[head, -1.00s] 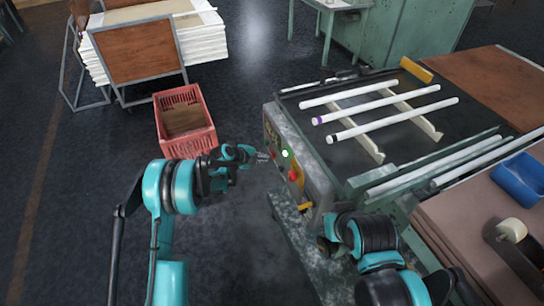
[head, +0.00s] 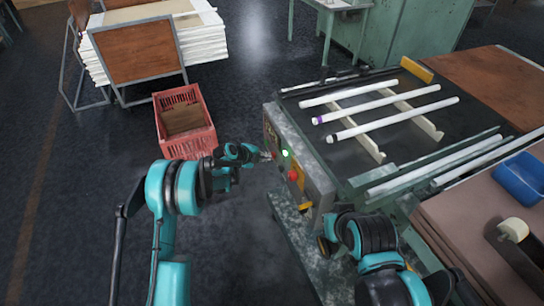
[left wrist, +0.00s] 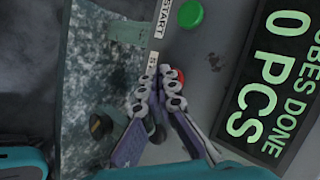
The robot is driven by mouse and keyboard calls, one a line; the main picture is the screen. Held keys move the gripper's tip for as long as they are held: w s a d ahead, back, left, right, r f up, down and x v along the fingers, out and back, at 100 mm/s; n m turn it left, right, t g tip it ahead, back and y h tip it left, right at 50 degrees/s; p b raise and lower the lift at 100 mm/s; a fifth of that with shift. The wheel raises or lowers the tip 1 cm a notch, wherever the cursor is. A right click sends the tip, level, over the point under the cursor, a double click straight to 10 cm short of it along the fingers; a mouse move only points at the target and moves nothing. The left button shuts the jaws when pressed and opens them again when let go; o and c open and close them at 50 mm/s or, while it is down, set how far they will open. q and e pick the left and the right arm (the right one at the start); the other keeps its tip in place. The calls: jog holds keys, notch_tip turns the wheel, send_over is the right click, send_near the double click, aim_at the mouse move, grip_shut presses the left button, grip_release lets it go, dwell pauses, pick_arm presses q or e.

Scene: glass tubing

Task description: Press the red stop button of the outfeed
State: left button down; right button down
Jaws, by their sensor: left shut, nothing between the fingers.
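The control panel (head: 318,184) is on the near left side of the machine. My left gripper (head: 270,156) is shut and empty, its tips close to the panel beside a small red button (head: 274,155). In the left wrist view, that red button (left wrist: 180,75) is partly hidden behind my fingertips (left wrist: 158,78); contact cannot be told. A label starting with S (left wrist: 152,62) lies by the tips. A green button (left wrist: 190,14) stands beside the START label (left wrist: 160,18). A larger red button (head: 293,175) sits lower on the panel. My right gripper cannot be made out.
A display (left wrist: 268,85) reads 0 PCS. A green lamp (head: 285,153) glows on the panel. White tubes (head: 385,104) lie on rails on the machine top. A red crate (head: 187,145) stands on the floor at left. A blue bin (head: 522,180) is at right.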

pick_arm(q)
jog(key=shift+w+d, duration=0.1)
jog(key=shift+d, duration=0.2)
dwell(0.5)
jog(key=shift+s+a, duration=0.35)
jog(key=shift+a, duration=0.55)
jog(key=shift+a, duration=0.1)
jog(key=a, duration=0.1)
jog(key=s+a, duration=0.1)
jog(key=a, duration=0.1)
jog(key=a+b, duration=0.1)
jog(key=shift+s+a, duration=0.25)
dwell(0.5)
